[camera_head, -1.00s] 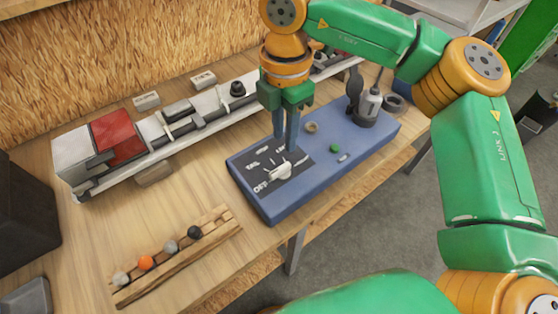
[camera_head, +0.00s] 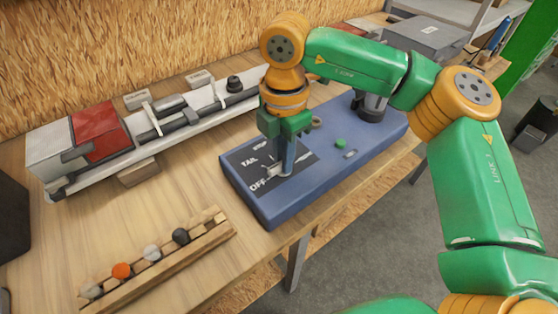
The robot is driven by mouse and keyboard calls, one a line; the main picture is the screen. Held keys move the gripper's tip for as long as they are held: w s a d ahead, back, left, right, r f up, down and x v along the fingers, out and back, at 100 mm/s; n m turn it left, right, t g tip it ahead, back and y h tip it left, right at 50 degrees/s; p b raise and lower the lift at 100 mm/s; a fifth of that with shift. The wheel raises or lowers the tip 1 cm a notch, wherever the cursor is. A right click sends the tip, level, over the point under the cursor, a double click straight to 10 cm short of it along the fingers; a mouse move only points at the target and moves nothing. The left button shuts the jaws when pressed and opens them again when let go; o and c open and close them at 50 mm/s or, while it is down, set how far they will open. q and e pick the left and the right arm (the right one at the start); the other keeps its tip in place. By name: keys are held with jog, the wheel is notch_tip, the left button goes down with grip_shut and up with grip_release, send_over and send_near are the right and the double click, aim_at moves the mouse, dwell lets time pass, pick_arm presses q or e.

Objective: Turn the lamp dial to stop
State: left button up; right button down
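The lamp dial (camera_head: 273,172) is a pale knob on a dark label plate (camera_head: 252,158) at the left end of a blue control box (camera_head: 335,170). White words on the plate read OFF, TAIL and STOP. My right gripper (camera_head: 286,172) points down at the dial, its fingers low over the plate and hiding much of the knob. Whether the fingers touch or grip the dial cannot be told, and their gap is not clear. Which word the dial points at is partly hidden. My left gripper is not in view.
A green button (camera_head: 340,143) and a small switch (camera_head: 350,154) sit right of the dial. A wooden rack (camera_head: 160,268) with several coloured knobs lies at front left. A long grey-white rail assembly with a red block (camera_head: 101,132) runs along the back.

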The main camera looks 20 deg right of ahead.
dwell(0.3)
jog(key=shift+f+m+b, duration=0.2)
jog(key=shift+m+b, duration=0.5)
jog(key=shift+m, duration=0.3)
jog(key=shift+m+b, duration=0.5)
jog(key=shift+m, duration=0.7)
jog(key=shift+r+m, duration=0.2)
jog(key=shift+m, duration=0.2)
